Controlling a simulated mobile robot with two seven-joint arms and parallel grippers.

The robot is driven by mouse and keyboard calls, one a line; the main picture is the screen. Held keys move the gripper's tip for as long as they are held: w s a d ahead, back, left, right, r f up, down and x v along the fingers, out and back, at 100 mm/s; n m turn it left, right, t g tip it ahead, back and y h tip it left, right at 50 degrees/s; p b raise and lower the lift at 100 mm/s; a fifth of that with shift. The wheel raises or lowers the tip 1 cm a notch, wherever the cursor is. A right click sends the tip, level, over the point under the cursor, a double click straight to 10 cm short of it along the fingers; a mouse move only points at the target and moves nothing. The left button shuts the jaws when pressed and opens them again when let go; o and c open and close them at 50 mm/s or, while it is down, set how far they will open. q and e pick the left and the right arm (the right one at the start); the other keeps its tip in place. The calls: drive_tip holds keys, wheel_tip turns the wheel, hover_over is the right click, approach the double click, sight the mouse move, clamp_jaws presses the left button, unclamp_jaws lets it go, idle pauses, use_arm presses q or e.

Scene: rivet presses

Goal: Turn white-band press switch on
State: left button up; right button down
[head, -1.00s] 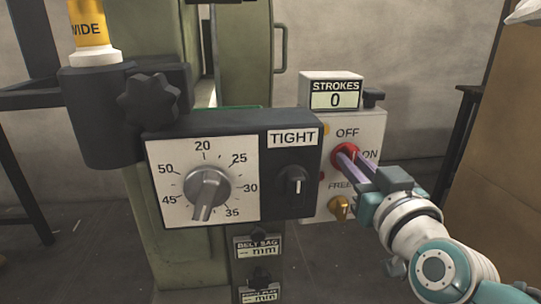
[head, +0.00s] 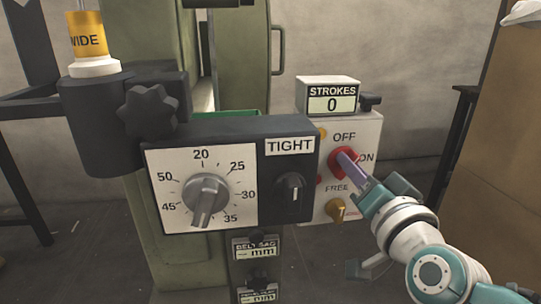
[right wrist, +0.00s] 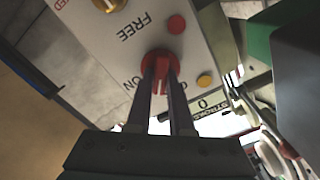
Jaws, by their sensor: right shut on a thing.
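The press (head: 235,60) is green, with a white ring under its yellow WIDE part. Its white switch panel (head: 366,135) stands at the right and carries the words OFF, ON and FREE. The red rotary switch (head: 337,157) sits on that panel. My right gripper (head: 347,163) reaches in from the lower right. In the right wrist view, its two fingers (right wrist: 160,85) are on either side of the red switch's grip bar (right wrist: 160,75), shut on it. The fingers partly hide the switch and the panel lettering. My left gripper is not in view.
A dark box with a numbered dial (head: 206,193) and a TIGHT selector (head: 290,190) juts out left of the panel. A STROKES counter (head: 330,97) reading 0 stands above. A yellow knob (head: 336,209) is below the switch. A cardboard-brown surface (head: 500,170) stands at right.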

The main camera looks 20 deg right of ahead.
drive_tip(key=m, duration=0.5)
drive_tip(key=m+b, duration=0.1)
drive_tip(key=m, duration=0.4)
drive_tip(key=shift+d+f, duration=0.1)
drive_tip(key=shift+f, duration=0.1)
drive_tip(key=shift+m, duration=0.5)
drive_tip(key=c, duration=0.8)
unclamp_jaws()
drive_tip(key=p+v, duration=0.2)
drive_tip(key=v, duration=0.8)
drive_tip(key=shift+d, duration=0.1)
